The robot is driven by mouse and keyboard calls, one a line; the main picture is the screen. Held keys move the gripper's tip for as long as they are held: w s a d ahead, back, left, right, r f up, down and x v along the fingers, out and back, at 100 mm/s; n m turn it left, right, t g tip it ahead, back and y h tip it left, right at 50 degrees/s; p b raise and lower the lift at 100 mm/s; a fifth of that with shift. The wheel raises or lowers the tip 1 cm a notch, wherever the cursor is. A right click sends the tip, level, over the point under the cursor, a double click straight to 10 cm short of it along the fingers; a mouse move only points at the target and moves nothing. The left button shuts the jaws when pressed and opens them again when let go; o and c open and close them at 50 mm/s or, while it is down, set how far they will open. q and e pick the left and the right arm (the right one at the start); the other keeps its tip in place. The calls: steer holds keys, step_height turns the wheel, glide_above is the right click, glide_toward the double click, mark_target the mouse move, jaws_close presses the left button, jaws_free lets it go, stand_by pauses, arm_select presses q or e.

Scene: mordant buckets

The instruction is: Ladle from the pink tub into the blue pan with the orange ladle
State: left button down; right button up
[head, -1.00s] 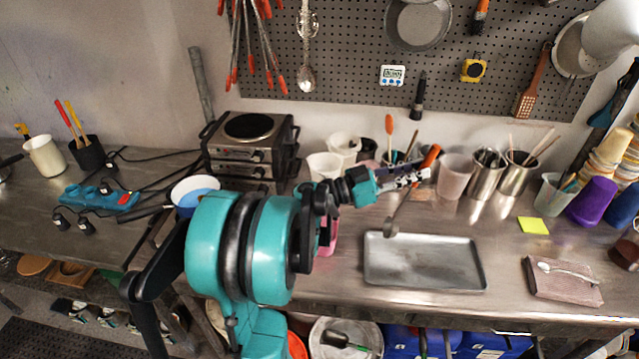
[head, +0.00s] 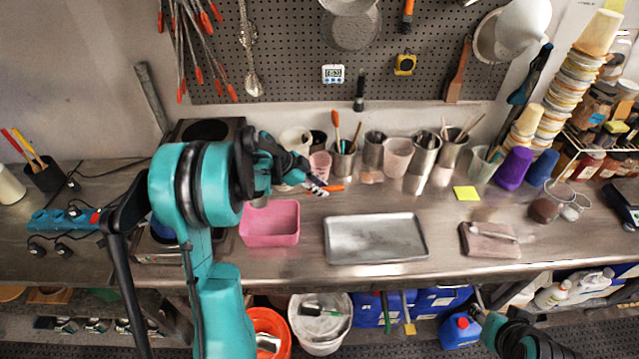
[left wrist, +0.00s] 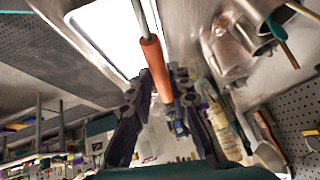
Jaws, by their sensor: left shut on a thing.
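My left gripper (head: 316,187) is shut on the orange handle of the ladle (head: 333,189), behind the right end of the pink tub. In the left wrist view the orange handle (left wrist: 156,66) lies between the fingers (left wrist: 160,95), and its metal shaft runs out of the top edge. The ladle's bowl does not show in either view. The pink tub (head: 270,224) stands on the steel bench, left of a metal tray. The blue pan (head: 160,231) is at the left, mostly hidden behind my left arm. My right gripper (head: 479,303) is low at the bottom right, its fingers too small to read.
The metal tray (head: 375,240) lies empty right of the tub. Cups and metal canisters (head: 422,155) with tools line the back of the bench. A dark hotplate stack (head: 205,130) stands at the back left.

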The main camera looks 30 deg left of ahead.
arm_select(q)
step_height(320, 180, down, 10)
steer(key=b, duration=0.7)
steer(key=shift+r, duration=0.15)
stand_by(1.0)
steer(key=shift+r+p, duration=1.65)
steer(key=shift+r, duration=1.3)
steer(key=shift+r+g+y+p, duration=0.3)
steer(key=shift+r+y+p, duration=0.2)
steer(key=shift+r+p, duration=0.4)
steer(key=shift+r, duration=0.15)
